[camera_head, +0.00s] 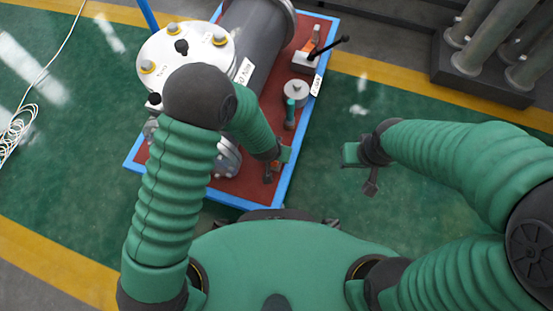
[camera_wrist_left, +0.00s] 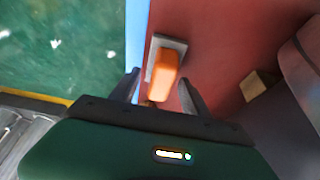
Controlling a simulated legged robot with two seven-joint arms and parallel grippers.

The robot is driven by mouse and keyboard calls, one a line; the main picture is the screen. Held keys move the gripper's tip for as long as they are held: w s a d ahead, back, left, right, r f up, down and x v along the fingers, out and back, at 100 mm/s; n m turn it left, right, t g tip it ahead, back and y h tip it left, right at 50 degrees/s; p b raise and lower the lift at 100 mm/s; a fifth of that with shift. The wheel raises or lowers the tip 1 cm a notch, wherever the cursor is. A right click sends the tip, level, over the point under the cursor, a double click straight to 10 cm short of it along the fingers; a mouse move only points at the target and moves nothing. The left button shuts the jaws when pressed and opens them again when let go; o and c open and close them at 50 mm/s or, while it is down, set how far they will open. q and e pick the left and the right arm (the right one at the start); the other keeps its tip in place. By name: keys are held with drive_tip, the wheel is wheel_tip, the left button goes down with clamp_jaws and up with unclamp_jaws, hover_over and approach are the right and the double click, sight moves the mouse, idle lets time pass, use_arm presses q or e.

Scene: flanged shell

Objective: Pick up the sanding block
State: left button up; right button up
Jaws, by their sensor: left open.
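The sanding block (camera_wrist_left: 165,68), with an orange handle on a flat grey base, lies on the red table top near its blue edge. In the left wrist view my left gripper (camera_wrist_left: 160,90) is open, and the orange handle shows between and just beyond its two fingertips. I cannot tell whether a finger touches it. In the head view my left gripper (camera_head: 271,172) is over the near right part of the table, with a bit of orange beside it. My right gripper (camera_head: 362,168) hangs over the green floor, right of the table; its finger opening is unclear.
The blue-edged red table (camera_head: 228,190) carries a large grey flanged shell (camera_head: 258,40), a grey disc (camera_head: 296,92), a green-handled tool (camera_head: 290,112) and an orange-and-black tool (camera_head: 310,52). A tan block (camera_wrist_left: 257,86) lies right of the sanding block in the wrist view.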

use_arm(q)
drive_tip(key=shift+w+f, duration=0.15)
drive_tip(key=shift+f, duration=0.25)
drive_tip(key=shift+r, duration=0.15)
drive_tip(key=shift+c, duration=0.3)
clamp_jaws()
use_arm(e)
drive_tip(key=shift+f, duration=0.15)
